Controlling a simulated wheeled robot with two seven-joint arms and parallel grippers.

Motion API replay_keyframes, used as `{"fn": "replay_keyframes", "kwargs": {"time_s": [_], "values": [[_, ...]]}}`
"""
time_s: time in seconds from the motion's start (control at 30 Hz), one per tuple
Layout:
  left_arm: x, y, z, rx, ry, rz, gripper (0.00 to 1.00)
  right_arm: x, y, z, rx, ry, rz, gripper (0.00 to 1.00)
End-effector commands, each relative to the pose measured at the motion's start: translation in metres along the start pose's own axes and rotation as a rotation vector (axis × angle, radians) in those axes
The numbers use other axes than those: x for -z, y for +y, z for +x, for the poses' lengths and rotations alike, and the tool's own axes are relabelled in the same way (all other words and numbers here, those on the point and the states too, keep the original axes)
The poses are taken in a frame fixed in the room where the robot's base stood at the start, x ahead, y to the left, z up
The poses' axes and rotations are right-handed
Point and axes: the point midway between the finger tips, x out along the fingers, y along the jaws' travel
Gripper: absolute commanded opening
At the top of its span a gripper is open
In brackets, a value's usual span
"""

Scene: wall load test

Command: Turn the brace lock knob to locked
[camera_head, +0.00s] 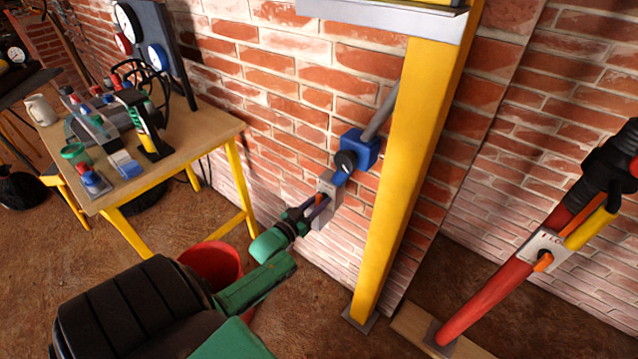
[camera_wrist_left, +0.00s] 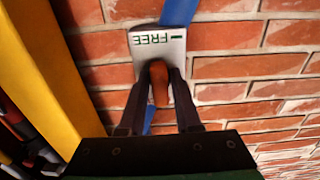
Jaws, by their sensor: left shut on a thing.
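My left gripper (camera_head: 309,209) is at a small grey plate (camera_head: 331,190) on the brace by the brick wall. In the left wrist view the plate (camera_wrist_left: 176,45) bears the green word FREE and a short green mark. My left gripper (camera_wrist_left: 160,78) is shut on the orange-brown knob (camera_wrist_left: 159,88), with one dark finger on each side. The knob's upper end lies just below the FREE label. The fingers and palm hide the lower part of the plate, and no locked marking shows on it. My right gripper is not in view.
A blue block (camera_head: 366,147) with a dark round knob sits beside a yellow post (camera_head: 400,180). A red prop (camera_head: 490,305) with a lettered plate stands right. A workbench (camera_head: 190,140) with tools stands left. A red bucket (camera_head: 212,265) is below my left arm.

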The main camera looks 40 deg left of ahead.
Motion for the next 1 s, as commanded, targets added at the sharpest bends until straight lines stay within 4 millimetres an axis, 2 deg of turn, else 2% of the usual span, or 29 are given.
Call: {"fn": "replay_keyframes", "kwargs": {"time_s": [0.07,0.1,0.13,0.43,0.57,0.77,1.0], "values": [[-0.002,0.0,-0.001,0.0,-0.004,-0.001,0.0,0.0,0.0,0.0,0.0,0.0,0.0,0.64],[-0.002,0.0,-0.001,0.0,-0.003,-0.001,0.47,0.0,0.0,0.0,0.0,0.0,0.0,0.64],[-0.001,0.0,-0.001,0.0,-0.003,-0.001,0.53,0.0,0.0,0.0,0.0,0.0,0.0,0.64],[-0.001,0.0,-0.001,0.0,-0.001,0.0,0.53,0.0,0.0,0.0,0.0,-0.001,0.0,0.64],[-0.001,0.0,-0.01,0.001,-0.004,0.0,0.53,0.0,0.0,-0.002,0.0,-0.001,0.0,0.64],[-0.001,0.001,-0.051,0.0,-0.006,0.0,0.53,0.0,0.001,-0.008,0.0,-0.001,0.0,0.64],[-0.001,0.0,-0.117,0.001,-0.007,-0.001,0.53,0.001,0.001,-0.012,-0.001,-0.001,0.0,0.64]]}}
